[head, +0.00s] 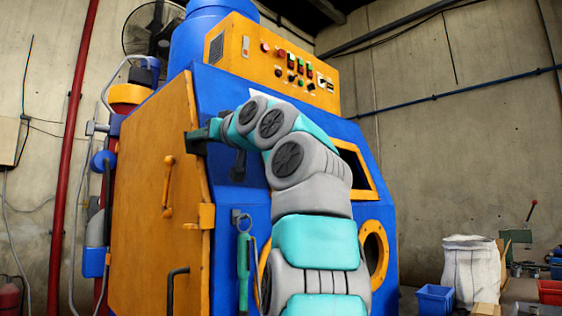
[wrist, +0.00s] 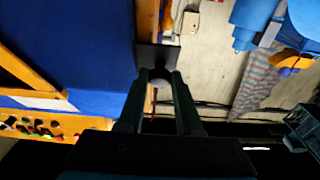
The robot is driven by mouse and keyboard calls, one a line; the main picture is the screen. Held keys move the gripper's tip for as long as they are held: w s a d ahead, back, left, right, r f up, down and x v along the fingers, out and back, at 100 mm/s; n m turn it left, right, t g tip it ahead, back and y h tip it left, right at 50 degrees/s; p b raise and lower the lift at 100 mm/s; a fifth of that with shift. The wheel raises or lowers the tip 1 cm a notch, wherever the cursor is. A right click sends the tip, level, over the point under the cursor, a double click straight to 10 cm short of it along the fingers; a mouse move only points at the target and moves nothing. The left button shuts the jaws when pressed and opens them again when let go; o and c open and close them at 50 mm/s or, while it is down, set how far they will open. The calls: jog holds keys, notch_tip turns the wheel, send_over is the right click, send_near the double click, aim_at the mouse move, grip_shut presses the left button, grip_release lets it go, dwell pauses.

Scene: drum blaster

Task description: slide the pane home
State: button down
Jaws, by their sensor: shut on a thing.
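My gripper (head: 212,130) is beside the upper door-side edge of the blue cabinet (head: 225,90). In the wrist view its two dark fingers (wrist: 160,80) are shut on a rounded grey knob (wrist: 160,74). A small dark plate (wrist: 157,57) lies just beyond the knob, across the edge between the blue wall and the orange door; I cannot tell whether it is part of the pane. The cabinet's sloping window has an orange frame (head: 372,186) and a dark opening, partly hidden by my arm. A white piece (wrist: 35,102) lies by the frame.
The orange door (head: 150,190) has handles and a latch. A control panel (head: 285,65) sits on top. A green tool (head: 243,270) hangs on the front. A white sack (head: 470,265) and a blue bin (head: 434,298) stand at right.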

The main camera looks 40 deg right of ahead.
jog(key=d+p, duration=0.1)
jog(key=d, duration=0.2)
jog(key=shift+d+r, duration=0.1)
jog(key=shift+d, duration=0.2)
dwell(0.5)
